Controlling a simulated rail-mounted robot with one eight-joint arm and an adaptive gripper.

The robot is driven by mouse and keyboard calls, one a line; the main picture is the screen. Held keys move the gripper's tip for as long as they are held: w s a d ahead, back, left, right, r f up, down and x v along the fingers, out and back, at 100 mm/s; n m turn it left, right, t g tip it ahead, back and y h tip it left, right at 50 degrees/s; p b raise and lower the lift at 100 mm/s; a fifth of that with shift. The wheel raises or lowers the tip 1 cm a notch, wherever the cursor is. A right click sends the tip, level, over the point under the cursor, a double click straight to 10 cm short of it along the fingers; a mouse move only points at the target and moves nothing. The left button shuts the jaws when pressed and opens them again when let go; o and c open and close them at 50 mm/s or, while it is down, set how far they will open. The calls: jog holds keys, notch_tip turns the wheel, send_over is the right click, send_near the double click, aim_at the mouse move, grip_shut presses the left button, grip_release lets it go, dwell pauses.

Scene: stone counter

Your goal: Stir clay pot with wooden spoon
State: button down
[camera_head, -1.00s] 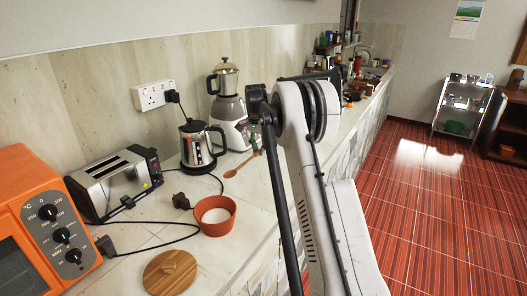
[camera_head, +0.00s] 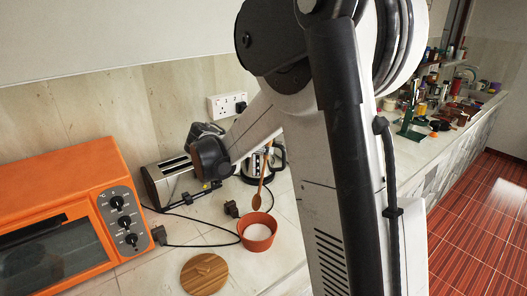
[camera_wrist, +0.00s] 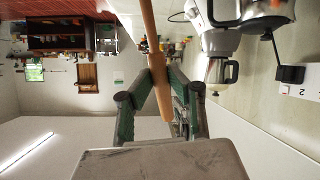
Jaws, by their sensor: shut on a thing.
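The clay pot (camera_head: 257,244) is a small orange-red open bowl with white contents, standing on the counter. The wooden spoon (camera_head: 262,181) hangs near upright with its bowl end down, just above the pot's far rim in the picture. I cannot tell whether it is over the pot or behind it. In the wrist view my gripper (camera_wrist: 159,76) has its green fingers shut on the handle of the wooden spoon (camera_wrist: 148,28). In the head view my own arm hides the gripper and the top of the spoon.
A round wooden lid (camera_head: 204,273) lies in front of the pot. An orange oven (camera_head: 66,205) stands left. A toaster (camera_head: 168,181), a kettle (camera_head: 277,160) and black cables are behind the pot. A blender (camera_wrist: 222,45) shows in the wrist view.

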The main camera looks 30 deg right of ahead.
aim_at(262, 181)
jog(key=shift+s+a+r+t, duration=0.3)
jog(key=shift+s+a+r, duration=0.15)
jog(key=shift+a+r, duration=0.2)
jog(key=shift+w+d+f+b, duration=0.35)
jog(key=shift+d+f+b, duration=0.15)
jog(key=shift+f, duration=0.5)
jog(key=shift+w+d+f+b, duration=0.3)
jog(key=shift+d+f+b, duration=0.15)
jog(key=shift+f, duration=0.55)
jog(key=shift+w+d+f+b, duration=0.4)
jog(key=shift+d+f, duration=0.15)
jog(key=shift+f, duration=0.45)
jog(key=shift+s+a+f+b, duration=0.35)
jog(key=shift+a+f+b, duration=0.15)
jog(key=shift+f+b, duration=0.6)
jog(key=shift+s+a+f+b, duration=0.35)
jog(key=shift+a+f+b, duration=0.15)
jog(key=shift+f+b, duration=0.55)
jog(key=shift+s+a+f+b, duration=0.45)
jog(key=shift+f+b, duration=0.4)
jog(key=shift+f, duration=0.45)
jog(key=shift+w, duration=0.1)
jog(key=shift+d, duration=0.1)
